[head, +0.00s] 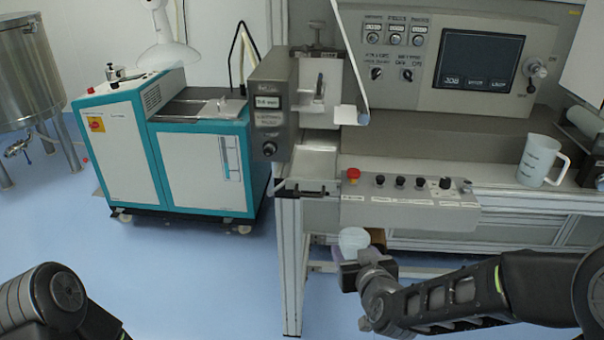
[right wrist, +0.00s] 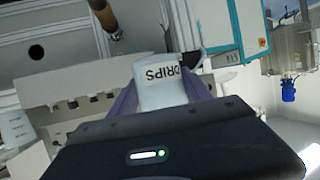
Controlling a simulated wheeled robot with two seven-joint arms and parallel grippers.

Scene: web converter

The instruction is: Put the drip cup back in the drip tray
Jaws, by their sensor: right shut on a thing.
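The drip cup (head: 353,239) is a small whitish cup in front of the machine, below the control strip. In the right wrist view the cup (right wrist: 160,88) shows black lettering reading DRIPS. My right gripper (head: 364,262) is shut on it, with a purple finger on each side of the cup in the right wrist view. The cup is held apart from the machine. A shallow metal tray-like surface (head: 316,163) lies under the machine's left head, left of the control strip; I cannot tell for sure that it is the drip tray. My left gripper is out of view; only its arm shows.
The control strip (head: 410,199) with a red button (head: 353,174) juts out above the cup. A frame post (head: 291,265) stands left of the cup. A white jug (head: 541,160) stands on the right ledge. A teal-and-white cabinet (head: 180,150) is at left. Open blue floor lies between.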

